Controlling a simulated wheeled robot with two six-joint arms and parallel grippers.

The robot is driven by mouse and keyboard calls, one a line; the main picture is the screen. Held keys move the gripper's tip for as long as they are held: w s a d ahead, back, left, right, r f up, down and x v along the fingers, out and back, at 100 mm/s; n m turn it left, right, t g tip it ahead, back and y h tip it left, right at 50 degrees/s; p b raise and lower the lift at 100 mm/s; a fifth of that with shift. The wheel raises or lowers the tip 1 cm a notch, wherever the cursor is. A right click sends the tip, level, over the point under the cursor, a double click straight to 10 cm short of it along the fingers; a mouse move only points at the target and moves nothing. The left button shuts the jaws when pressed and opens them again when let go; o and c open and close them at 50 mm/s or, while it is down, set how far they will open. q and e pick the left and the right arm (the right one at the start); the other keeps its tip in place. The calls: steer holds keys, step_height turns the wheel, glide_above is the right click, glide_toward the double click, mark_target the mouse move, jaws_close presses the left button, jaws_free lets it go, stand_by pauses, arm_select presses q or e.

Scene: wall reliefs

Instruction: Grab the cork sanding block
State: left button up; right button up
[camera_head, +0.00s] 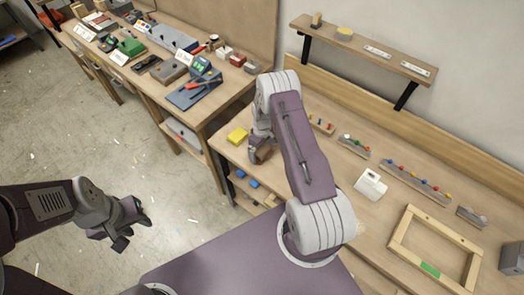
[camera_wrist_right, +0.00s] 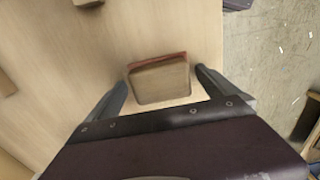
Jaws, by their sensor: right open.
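The cork sanding block (camera_wrist_right: 160,82) is a tan block with a reddish edge, lying on the pale wooden bench. In the right wrist view it is between the two fingers of my right gripper (camera_wrist_right: 160,78), with a gap on each side. In the head view the brown block (camera_head: 263,153) is partly hidden beside my right gripper (camera_head: 257,147), low at the bench's left end. My right gripper is open. My left gripper (camera_head: 136,232) hangs over the floor at the left, empty, its fingers apart.
A white box (camera_head: 370,184), a wooden frame (camera_head: 398,238) and peg rails (camera_head: 415,182) occupy the bench to the right. A wall shelf (camera_head: 365,45) is above. A cluttered second bench (camera_head: 217,103) stands left.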

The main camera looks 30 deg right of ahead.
mark_target(264, 150)
steer(key=shift+r, duration=0.1)
steer(key=c, duration=1.3)
steer(key=shift+r, duration=0.25)
steer(key=r+b, duration=0.1)
steer(key=r, duration=0.1)
steer(key=s+r, duration=0.1)
steer(key=r, duration=0.1)
steer(key=shift+d+b, duration=0.2)
steer(key=shift+b, duration=0.15)
steer(key=s+d+r, duration=0.1)
steer(key=s+r, duration=0.1)
steer(key=s, duration=0.1)
steer(key=s+d+r+b, duration=0.1)
steer(key=s+r, duration=0.1)
steer(key=s, duration=0.1)
steer(key=s+d+r+b, duration=0.1)
steer(key=s+d+r, duration=0.1)
steer(key=s, duration=0.1)
steer(key=shift+s+r, duration=0.25)
steer(key=shift+s, duration=0.15)
